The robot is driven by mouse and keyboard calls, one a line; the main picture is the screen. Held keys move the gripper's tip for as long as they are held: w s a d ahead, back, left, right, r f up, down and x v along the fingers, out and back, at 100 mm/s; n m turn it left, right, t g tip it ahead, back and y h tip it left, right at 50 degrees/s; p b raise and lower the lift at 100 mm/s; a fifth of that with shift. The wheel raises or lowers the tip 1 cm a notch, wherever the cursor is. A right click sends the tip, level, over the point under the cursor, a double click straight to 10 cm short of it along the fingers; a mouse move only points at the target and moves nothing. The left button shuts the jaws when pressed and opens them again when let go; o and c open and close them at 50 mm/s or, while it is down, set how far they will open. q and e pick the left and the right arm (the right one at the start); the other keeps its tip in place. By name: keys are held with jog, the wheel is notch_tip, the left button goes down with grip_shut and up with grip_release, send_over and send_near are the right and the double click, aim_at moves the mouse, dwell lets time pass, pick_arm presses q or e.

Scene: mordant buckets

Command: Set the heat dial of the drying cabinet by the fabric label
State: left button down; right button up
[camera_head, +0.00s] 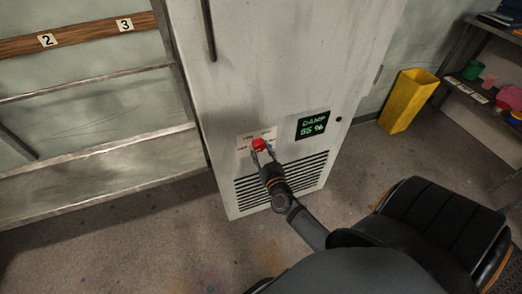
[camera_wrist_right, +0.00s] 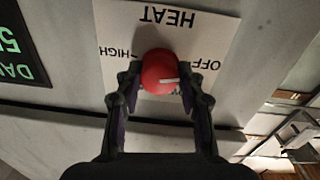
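The drying cabinet (camera_head: 281,62) is a tall pale metal box. Its red round heat dial (camera_head: 259,144) sits low on the front, on a white plate. In the right wrist view the dial (camera_wrist_right: 160,72) has a short white mark toward the OFF side; HEAT, HIGH and OFF appear upside down. My right gripper (camera_head: 263,154) has a finger on each side of the dial, with no clear gap. A dark display (camera_head: 312,124) shows DAMP and a percentage in green. No fabric label can be made out. My left gripper is out of view.
A vent grille (camera_head: 282,181) is below the dial. A yellow bin (camera_head: 407,101) stands right of the cabinet. A shelf at far right holds small coloured containers and cards (camera_head: 479,97). A rack with a numbered wooden rail (camera_head: 85,35) is at left.

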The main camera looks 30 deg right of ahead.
jog(key=c, duration=0.5)
